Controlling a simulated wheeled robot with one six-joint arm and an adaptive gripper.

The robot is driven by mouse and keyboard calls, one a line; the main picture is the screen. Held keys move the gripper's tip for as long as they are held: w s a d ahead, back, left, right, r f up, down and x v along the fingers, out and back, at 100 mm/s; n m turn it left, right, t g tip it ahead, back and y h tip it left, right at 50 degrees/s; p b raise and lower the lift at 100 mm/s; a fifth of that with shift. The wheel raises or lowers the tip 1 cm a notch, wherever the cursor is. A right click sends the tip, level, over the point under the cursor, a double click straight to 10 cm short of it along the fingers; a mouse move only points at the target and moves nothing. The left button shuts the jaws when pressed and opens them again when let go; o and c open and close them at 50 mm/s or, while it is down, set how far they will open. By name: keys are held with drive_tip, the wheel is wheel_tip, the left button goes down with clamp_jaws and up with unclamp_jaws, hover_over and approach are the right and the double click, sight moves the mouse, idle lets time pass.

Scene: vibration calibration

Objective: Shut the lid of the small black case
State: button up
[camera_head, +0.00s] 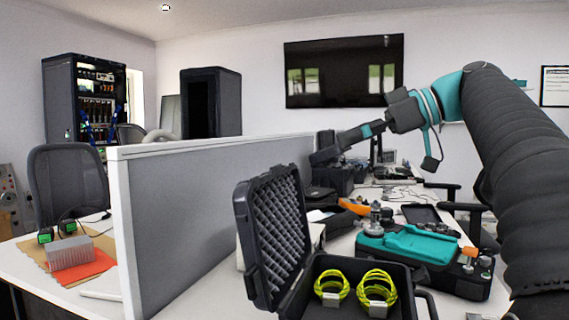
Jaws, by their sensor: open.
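The small black case (296,304) stands on the desk at the bottom centre, cut off by the picture's lower edge. Its lid (272,238) is open and stands roughly upright on the left side, with grey egg-crate foam facing right. Two yellow-green cable coils (331,287) lie in the case's base. My gripper (324,156) is at the end of my teal and black arm, which comes in from the right. It appears above and right of the lid in the picture, apart from it, and holds nothing I can see. Its fingertips are small and dark.
A grey partition (215,215) runs close along the left of the lid. A teal and black instrument (425,252) sits right behind the case. Dark equipment and an orange item (354,206) crowd the desk behind. The air above the case's base looks clear.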

sight(277, 167)
drive_tip(key=x, duration=1.3)
drive_tip(key=shift+a+f+b, duration=0.15)
drive_tip(key=shift+a+b, duration=0.05)
drive_tip(key=shift+b, duration=0.2)
drive_tip(key=shift+c, duration=0.2)
drive_tip(key=c, duration=1.6)
drive_tip(key=shift+d, duration=0.1)
clamp_jaws()
